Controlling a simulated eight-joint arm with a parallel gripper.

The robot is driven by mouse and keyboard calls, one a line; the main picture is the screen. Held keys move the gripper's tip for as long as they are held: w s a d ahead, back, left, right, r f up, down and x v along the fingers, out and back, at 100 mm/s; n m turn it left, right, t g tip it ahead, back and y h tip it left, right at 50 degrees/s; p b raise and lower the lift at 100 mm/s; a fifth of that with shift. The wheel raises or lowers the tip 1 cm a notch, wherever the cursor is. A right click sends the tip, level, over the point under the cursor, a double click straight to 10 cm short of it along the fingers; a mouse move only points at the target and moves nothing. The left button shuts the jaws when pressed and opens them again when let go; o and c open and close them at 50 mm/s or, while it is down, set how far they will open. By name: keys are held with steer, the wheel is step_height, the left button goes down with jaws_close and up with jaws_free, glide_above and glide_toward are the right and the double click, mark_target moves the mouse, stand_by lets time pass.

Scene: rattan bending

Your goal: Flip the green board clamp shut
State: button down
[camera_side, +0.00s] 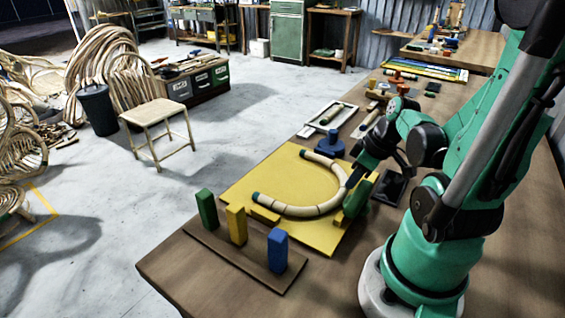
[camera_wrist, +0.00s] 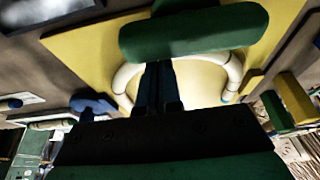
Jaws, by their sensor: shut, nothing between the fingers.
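The green board clamp (camera_side: 356,200) is at the right edge of the yellow board (camera_side: 262,170), beside the bend of the pale rattan piece (camera_side: 290,211). Its rounded green bar (camera_wrist: 195,33) spans the top of the wrist view and looks close to the camera. Whether it presses on the rattan cannot be told. My gripper (camera_side: 351,182) is shut and empty, low over the rattan bend, close to the clamp. Its dark fingers (camera_wrist: 158,85) point up toward the green bar in the wrist view; contact is unclear. The rattan shows on both sides of them.
A blue clamp (camera_side: 331,146) stands at the board's far edge. A yellow clamp (camera_side: 265,215) is at the near left edge. Green (camera_side: 207,209), yellow (camera_side: 237,224) and blue (camera_side: 277,250) blocks stand on a wooden strip in front. A tray (camera_side: 322,118) lies behind the board.

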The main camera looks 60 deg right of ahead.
steer(key=shift+s+d+m+h, duration=0.15)
steer(key=shift+s+m+h, duration=0.15)
steer(key=shift+m, duration=0.7)
steer(key=shift+s+d+m, duration=0.1)
steer(key=shift+m, duration=0.4)
steer(key=shift+s+d, duration=0.1)
steer(key=shift+s, duration=0.35)
stand_by(0.6)
steer(key=shift+w+d, duration=0.45)
steer(key=shift+w, duration=0.4)
steer(key=shift+w+d, duration=0.45)
steer(key=shift+w, duration=0.35)
steer(key=shift+w+d+r, duration=0.1)
steer(key=a+v, duration=0.1)
steer(key=v, duration=0.8)
steer(key=shift+r, duration=0.35)
